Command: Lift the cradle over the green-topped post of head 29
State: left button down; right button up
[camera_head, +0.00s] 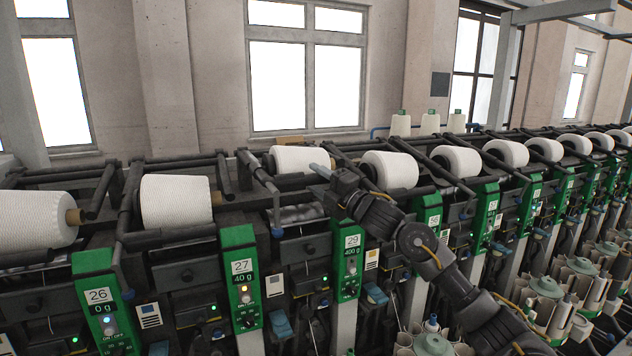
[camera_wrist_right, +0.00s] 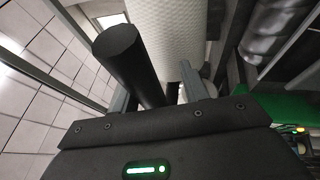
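The post of head 29 (camera_head: 352,240) has a green top and front panel, reading 29 and 400 g, in the head view. A white yarn cone (camera_head: 298,159) sits in the dark cradle up and to the left of it. A dark cradle arm (camera_head: 262,182) with a blue knob runs down at the cone's left. My right gripper (camera_head: 322,171) is at the cone's right end, above the post. My left gripper is not in view.
Posts 26 (camera_head: 100,300) and 27 (camera_head: 240,285) stand to the left, with cones (camera_head: 178,200) above. Another cone (camera_head: 392,171) is close right of my gripper. Dark rails and cradle arms crowd the row. Free space is above the cones, before the wall.

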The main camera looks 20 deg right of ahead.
jog(key=b+v, duration=0.4)
jog(key=v, duration=0.6)
jog(key=shift+s, duration=0.1)
dwell(0.8)
